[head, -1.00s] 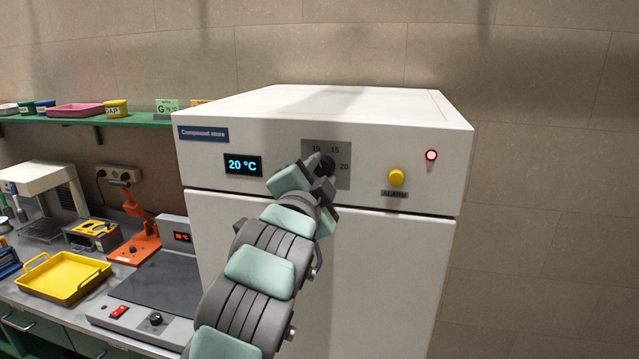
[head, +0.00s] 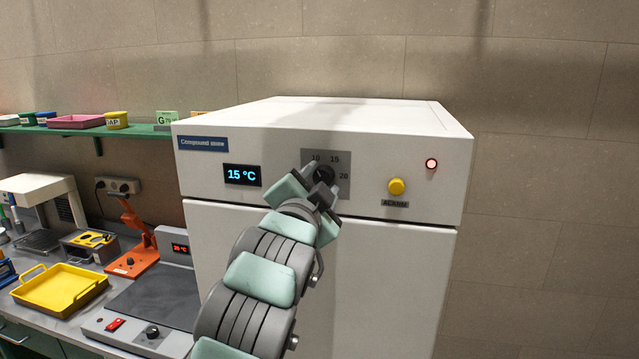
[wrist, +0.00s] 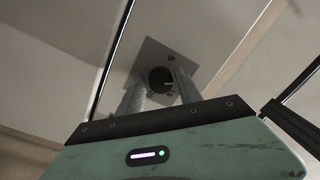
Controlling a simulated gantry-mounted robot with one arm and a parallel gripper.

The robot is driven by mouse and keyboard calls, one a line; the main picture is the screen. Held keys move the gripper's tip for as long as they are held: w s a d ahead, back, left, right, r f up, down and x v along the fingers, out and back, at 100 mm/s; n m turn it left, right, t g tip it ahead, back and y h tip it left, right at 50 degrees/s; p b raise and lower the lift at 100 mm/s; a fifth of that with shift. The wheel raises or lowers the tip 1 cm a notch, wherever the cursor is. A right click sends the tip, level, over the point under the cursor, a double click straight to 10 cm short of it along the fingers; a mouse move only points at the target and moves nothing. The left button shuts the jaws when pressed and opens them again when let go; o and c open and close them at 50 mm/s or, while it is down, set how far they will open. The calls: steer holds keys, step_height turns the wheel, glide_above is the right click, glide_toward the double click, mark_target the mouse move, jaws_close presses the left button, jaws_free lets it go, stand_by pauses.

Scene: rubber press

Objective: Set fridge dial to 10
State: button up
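The fridge (head: 410,290) is a white cabinet labelled "Compound store". Its black dial (head: 324,174) sits on a grey plate (head: 341,188) with 10, 15 and 20 marked around it. The blue display (head: 242,175) reads 15 °C. My gripper (head: 316,180) is at the dial, and its arm hides the lower left of the plate. In the wrist view the dial (wrist: 160,78) lies between the two fingers of my gripper (wrist: 160,85), which appear closed around its sides. The exact contact is too small to see clearly.
A yellow alarm button (head: 396,186) and a lit red lamp (head: 431,163) are right of the dial. At left, a bench holds a yellow tray (head: 60,290), an orange device (head: 130,262) and a hotplate (head: 150,310). A green shelf (head: 90,128) hangs above.

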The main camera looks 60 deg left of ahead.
steer(key=shift+o, duration=1.2)
steer(key=b+v, duration=0.7)
steer(key=v, duration=0.3)
steer(key=shift+s+d, duration=0.3)
steer(key=shift+w, duration=0.1)
